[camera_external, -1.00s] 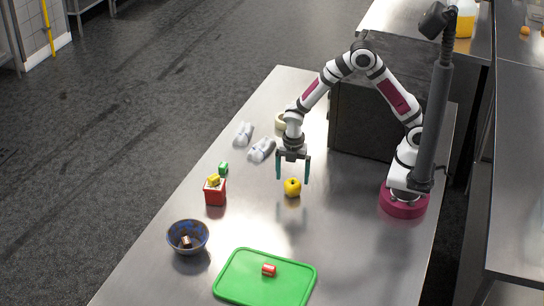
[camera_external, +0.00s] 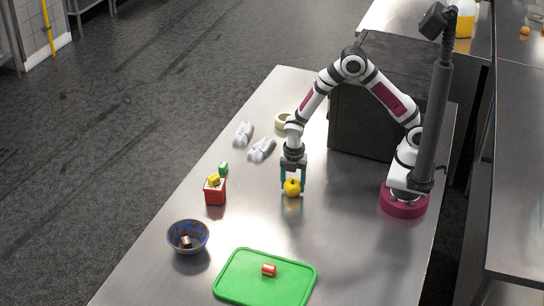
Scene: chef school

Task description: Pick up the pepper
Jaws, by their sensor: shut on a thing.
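The pepper (camera_external: 292,188) is a small, round yellow thing with a dark stem on the steel table. My gripper (camera_external: 293,184) is down around it, with one teal finger at its left and one at its right, shut on it. The pepper appears to be at table height; whether it touches the table I cannot tell for certain.
A green board (camera_external: 245,291) with a red-and-white piece (camera_external: 268,270) lies at the front. A blue-patterned bowl (camera_external: 176,245), a red box (camera_external: 215,196) and a green cube (camera_external: 223,168) stand left. White shoe-like things (camera_external: 261,150) and a pale ring (camera_external: 281,122) lie behind. A dark block (camera_external: 365,128) stands back right.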

